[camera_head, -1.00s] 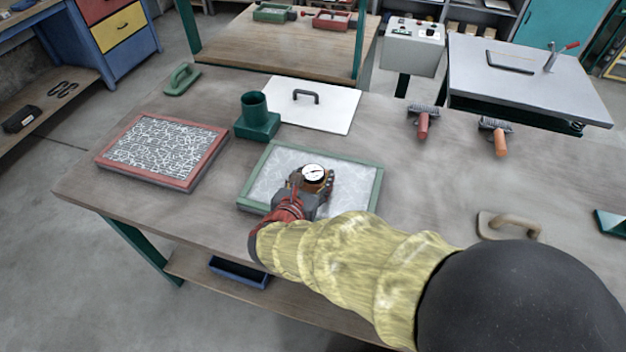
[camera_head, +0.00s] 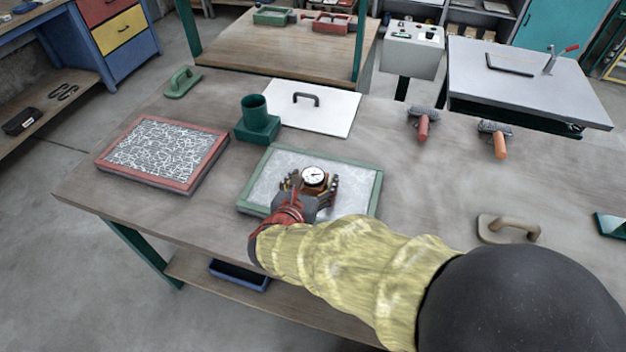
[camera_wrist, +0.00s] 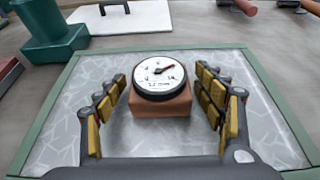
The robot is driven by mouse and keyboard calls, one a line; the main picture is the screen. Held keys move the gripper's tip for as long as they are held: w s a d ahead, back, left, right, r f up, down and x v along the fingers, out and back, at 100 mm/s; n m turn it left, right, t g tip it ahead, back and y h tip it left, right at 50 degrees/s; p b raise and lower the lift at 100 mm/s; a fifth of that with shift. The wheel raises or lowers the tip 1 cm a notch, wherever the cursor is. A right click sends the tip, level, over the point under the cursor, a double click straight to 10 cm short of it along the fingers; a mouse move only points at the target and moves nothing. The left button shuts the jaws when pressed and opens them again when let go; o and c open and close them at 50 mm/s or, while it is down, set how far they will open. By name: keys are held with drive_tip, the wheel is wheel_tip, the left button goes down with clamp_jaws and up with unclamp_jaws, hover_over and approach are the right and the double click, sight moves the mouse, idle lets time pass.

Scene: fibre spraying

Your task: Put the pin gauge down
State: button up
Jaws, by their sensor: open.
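The pin gauge (camera_head: 315,178) has a round white dial with a black rim on an orange-brown block. It stands upright on the grey fibre panel in the green-framed tray (camera_head: 256,178). In the wrist view the gauge (camera_wrist: 160,78) sits between the fingers, with a visible gap on each side. My gripper (camera_head: 311,187) is open around it; in the wrist view its yellow-padded fingers (camera_wrist: 163,100) are spread and not touching the block. The block's underside is hidden.
A red-framed tray (camera_head: 218,150) lies to the left. A green cup-shaped holder (camera_head: 257,122) and a white board with a black handle (camera_head: 335,115) stand behind. Two brushes (camera_head: 423,127) and a beige-handled float (camera_head: 508,228) lie to the right. Bare table lies between them.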

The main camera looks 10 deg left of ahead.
drive_tip(key=p+v, duration=0.3)
drive_tip(key=v, duration=0.7)
drive_tip(key=shift+s+r+p, duration=0.2)
drive_tip(key=shift+s+p, duration=0.1)
drive_tip(key=shift+s+r, duration=0.15)
drive_tip(key=shift+s, duration=0.5)
drive_tip(key=d+r+m+g+h, duration=0.25)
drive_tip(key=d+m, duration=0.55)
drive_tip(key=d, duration=0.4)
drive_tip(key=d+r+m+g+h, duration=0.2)
drive_tip(key=d+m+g, duration=0.2)
drive_tip(key=d+m, duration=0.55)
drive_tip(key=s+d+r+m+y, duration=0.2)
drive_tip(key=s+d+m, duration=0.3)
drive_tip(key=m, duration=0.3)
drive_tip(key=s+d+r+m+g+y, duration=0.1)
drive_tip(key=s+d+r+m+y, duration=0.2)
drive_tip(key=m, duration=0.6)
drive_tip(key=s+d+r, duration=0.1)
drive_tip(key=s+d, duration=0.1)
drive_tip(key=shift+d+r+y, duration=0.3)
drive_tip(key=shift+d+y, duration=0.05)
drive_tip(key=shift+o, duration=0.8)
drive_tip(key=shift+m, duration=0.25)
